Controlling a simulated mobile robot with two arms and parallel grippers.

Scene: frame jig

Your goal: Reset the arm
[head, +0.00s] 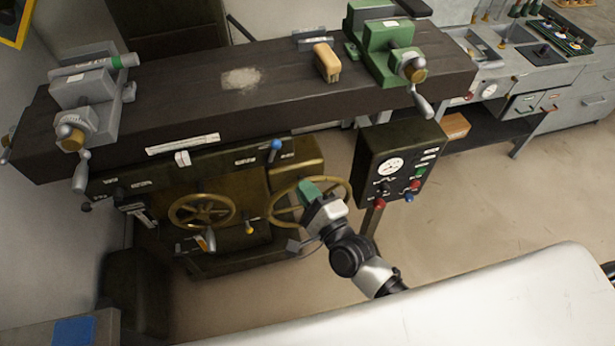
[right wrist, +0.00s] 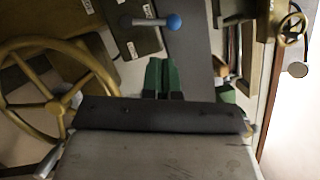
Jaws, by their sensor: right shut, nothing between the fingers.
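My right gripper (head: 306,190) is in the head view, in front of the right brass handwheel (head: 338,183) of the machine. Its green fingers are together and hold nothing. In the right wrist view the shut green fingertips (right wrist: 161,75) point toward the machine front, below a lever with a blue knob (right wrist: 172,22). A brass handwheel (right wrist: 50,92) stands to the left of the fingers there. I cannot tell whether the gripper touches the wheel. My left gripper is not in view.
A dark bench (head: 200,95) carries a grey vise (head: 88,90), a green vise (head: 385,45) and a wooden-backed brush (head: 326,62). A control box (head: 392,165) stands right of my right gripper. Another brass handwheel (head: 190,211) is to the left. Floor at right (head: 480,200) is clear.

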